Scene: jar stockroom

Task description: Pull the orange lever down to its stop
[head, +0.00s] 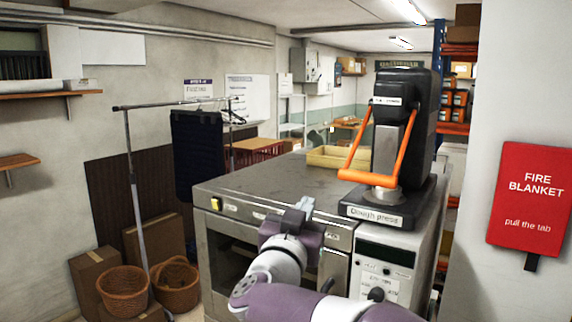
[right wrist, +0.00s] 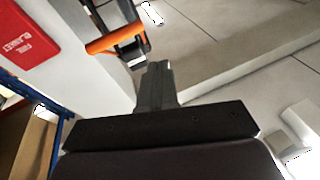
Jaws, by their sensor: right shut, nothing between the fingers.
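The orange lever (head: 369,179) is a U-shaped handle on the black dough press (head: 400,125). Its two arms slope down from the press head to a crossbar at the front, just above the base. My right gripper (head: 306,204) is shut and empty, in front of and to the left of the lever, apart from it. In the right wrist view the shut fingers (right wrist: 155,78) point toward the orange bar (right wrist: 114,38), with a gap between them. My left gripper is in neither view.
The press stands on a grey metal cabinet (head: 270,185). A yellow tray (head: 340,157) lies behind the lever. A red fire blanket box (head: 530,200) hangs on the right wall. Wicker baskets (head: 123,290) and a clothes rail (head: 135,190) stand at the left. The cabinet top's left part is clear.

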